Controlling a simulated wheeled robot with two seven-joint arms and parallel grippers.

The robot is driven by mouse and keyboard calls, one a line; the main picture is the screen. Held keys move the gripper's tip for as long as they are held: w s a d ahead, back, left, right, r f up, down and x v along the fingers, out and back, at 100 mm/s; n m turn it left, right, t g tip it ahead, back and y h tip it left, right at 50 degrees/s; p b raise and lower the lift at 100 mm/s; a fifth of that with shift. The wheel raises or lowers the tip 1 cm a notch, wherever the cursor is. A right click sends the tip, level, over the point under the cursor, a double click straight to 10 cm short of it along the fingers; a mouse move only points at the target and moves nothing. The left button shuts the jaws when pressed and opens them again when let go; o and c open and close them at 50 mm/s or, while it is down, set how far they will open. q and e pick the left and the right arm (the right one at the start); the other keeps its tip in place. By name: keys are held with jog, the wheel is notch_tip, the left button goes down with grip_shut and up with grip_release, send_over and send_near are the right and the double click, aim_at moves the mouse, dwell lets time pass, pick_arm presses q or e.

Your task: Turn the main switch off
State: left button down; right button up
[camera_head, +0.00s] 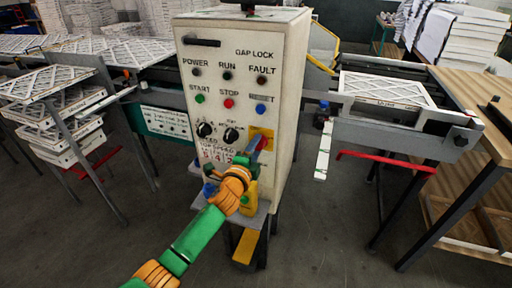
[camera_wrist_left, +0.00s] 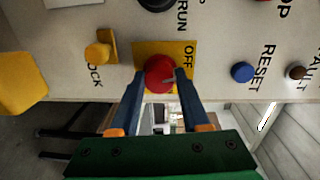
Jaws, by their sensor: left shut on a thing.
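The main switch is a red rotary knob (camera_wrist_left: 158,74) on a yellow plate (camera_wrist_left: 178,50) lettered OFF, on the front of the beige control box (camera_head: 276,28). In the head view the yellow plate (camera_head: 268,133) is at the panel's lower right, and the knob is partly hidden by my gripper. My left gripper (camera_head: 258,150) reaches it from below. In the left wrist view its two blue fingers (camera_wrist_left: 158,84) are on either side of the red knob, shut on it. The knob's exact angle is hard to tell. My right gripper is not in view.
Start, stop and reset buttons (camera_head: 261,109) sit above the plate, and two black dials (camera_head: 231,135) to its left. A yellow lock part (camera_wrist_left: 98,53) is close by. Conveyors with white filters (camera_head: 388,89) flank the box; a wooden table (camera_head: 470,90) stands at right.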

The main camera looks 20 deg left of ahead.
pick_arm(q)
jog(key=shift+n, duration=0.6)
jog(key=shift+c, duration=1.9)
grip_release()
jog(key=s, duration=0.7)
jog(key=shift+a+r, duration=0.15)
jog(key=shift+r, duration=0.05)
